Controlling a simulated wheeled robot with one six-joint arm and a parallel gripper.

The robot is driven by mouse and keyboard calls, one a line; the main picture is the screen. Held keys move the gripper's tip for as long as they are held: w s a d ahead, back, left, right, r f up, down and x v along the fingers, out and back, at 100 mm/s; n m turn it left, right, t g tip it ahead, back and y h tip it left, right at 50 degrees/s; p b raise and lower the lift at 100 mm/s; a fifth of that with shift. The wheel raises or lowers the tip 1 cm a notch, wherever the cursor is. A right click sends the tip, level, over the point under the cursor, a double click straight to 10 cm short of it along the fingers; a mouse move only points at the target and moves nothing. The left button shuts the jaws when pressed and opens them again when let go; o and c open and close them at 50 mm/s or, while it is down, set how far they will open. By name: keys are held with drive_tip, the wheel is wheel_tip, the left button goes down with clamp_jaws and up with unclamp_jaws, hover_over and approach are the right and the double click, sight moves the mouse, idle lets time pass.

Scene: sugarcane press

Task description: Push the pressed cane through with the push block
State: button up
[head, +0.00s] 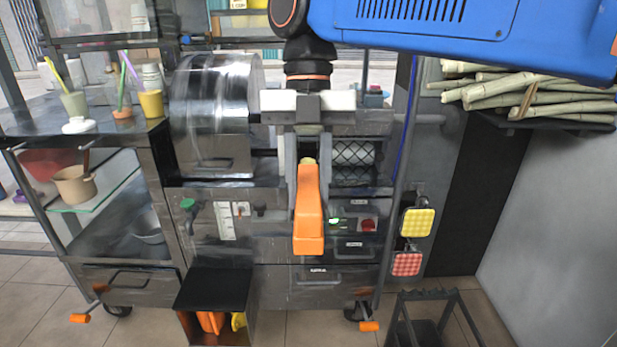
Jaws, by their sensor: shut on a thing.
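My gripper (307,178) is in front of the middle of the sugarcane press, pointing down in the picture. It is shut on the orange push block (308,220), which hangs lengthwise with its wide end lowest. A small pale yellow-green end (307,161) shows at the top of the block; I cannot tell whether it is cane. The press has a shiny metal drum housing (212,110) at left and a dark patterned roller (353,155) just right of my gripper. My gripper and the block hide the middle of the press, and I cannot clearly make out pressed cane there.
A stack of cane (530,95) lies on a dark shelf at the right. Yellow (417,222) and red checked pads (406,264) hang at the press's right side. Cups (151,103) stand on the left counter.

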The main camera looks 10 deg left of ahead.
drive_tip(key=shift+w+f, duration=0.25)
drive_tip(key=shift+f, duration=2)
drive_tip(key=shift+w+a, duration=0.65)
drive_tip(key=shift+w, duration=1.95)
drive_tip(key=shift+w+a, duration=0.6)
drive_tip(key=shift+w, duration=2)
drive_tip(key=shift+w+a, duration=0.65)
drive_tip(key=shift+w, duration=1.95)
drive_tip(key=shift+s+d, duration=0.2)
drive_tip(key=shift+s, duration=0.65)
drive_tip(key=shift+s+d, duration=0.15)
drive_tip(key=shift+s, duration=0.7)
drive_tip(key=shift+s+d, duration=0.2)
drive_tip(key=shift+s, duration=0.65)
drive_tip(key=shift+s+d+r, duration=0.15)
drive_tip(key=shift+s+r, duration=0.35)
drive_tip(key=shift+r, duration=1)
drive_tip(key=shift+s+d+r, duration=0.1)
drive_tip(key=shift+s+r, duration=0.35)
drive_tip(key=shift+r, duration=1.05)
drive_tip(key=shift+s+d+r, duration=0.15)
drive_tip(key=shift+s+r, duration=0.35)
drive_tip(key=shift+r, duration=1)
